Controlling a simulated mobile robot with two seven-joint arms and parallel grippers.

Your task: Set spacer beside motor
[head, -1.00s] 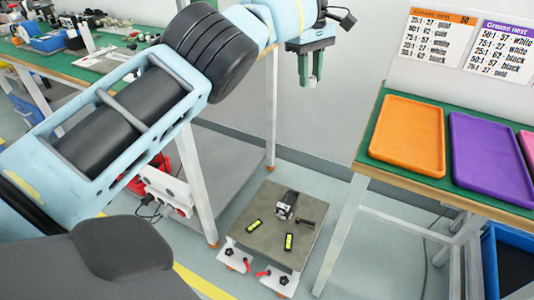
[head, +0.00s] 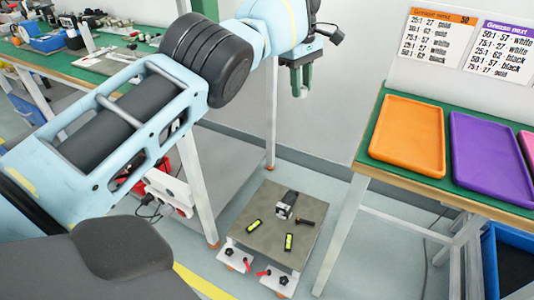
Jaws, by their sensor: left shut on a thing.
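The motor (head: 286,205), a small black and silver body, lies on the grey top of a low stand (head: 262,203) on the floor. My left gripper (head: 300,87), with green fingers, points down in front of the pale wall, well above and behind the stand in the picture. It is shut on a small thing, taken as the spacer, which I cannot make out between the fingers. My right gripper is not in view.
Two black and yellow-green items (head: 254,226) and a dark bolt-like part (head: 305,222) lie near the motor. An orange tray (head: 408,135) and a purple tray (head: 490,160) lie on the right bench. The stand's far left part is bare.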

